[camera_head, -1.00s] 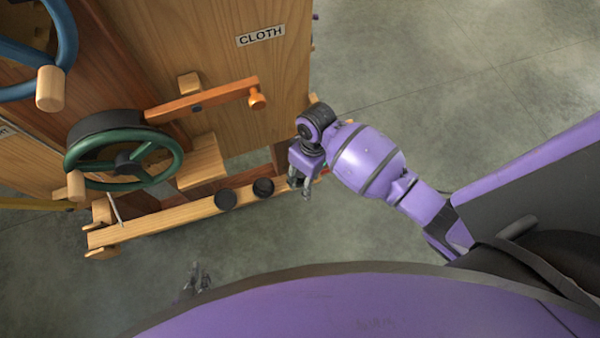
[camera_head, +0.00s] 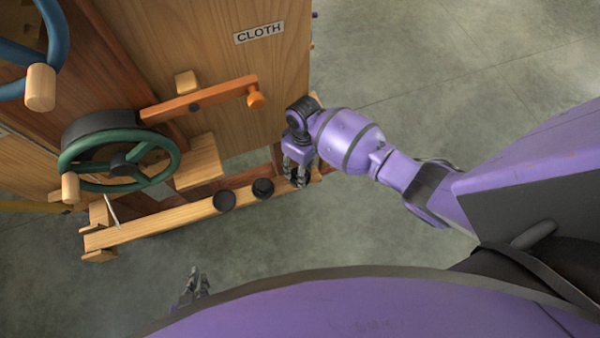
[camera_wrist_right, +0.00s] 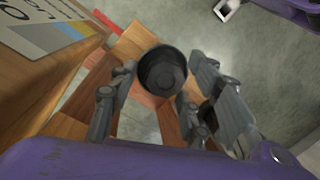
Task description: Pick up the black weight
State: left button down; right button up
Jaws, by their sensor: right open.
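Two round black weights, one left (camera_head: 224,200) and one right (camera_head: 263,188), sit on the wooden beam (camera_head: 160,220) in the head view. My right gripper (camera_head: 297,180) is low over the beam's right end, past these two. In the right wrist view a round black weight (camera_wrist_right: 162,68) lies between the spread fingers of my right gripper (camera_wrist_right: 160,85), which are open on both sides of it. In the head view that weight is mostly hidden by the fingers. My left gripper (camera_head: 193,284) shows small at the lower left, away from the weights; its jaw opening is unclear.
A blue wheel (camera_head: 58,40) is at upper left. Grey floor (camera_head: 450,60) is clear at upper right.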

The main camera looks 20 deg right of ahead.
jog(key=shift+r, duration=0.1)
grip_shut()
dwell(0.4)
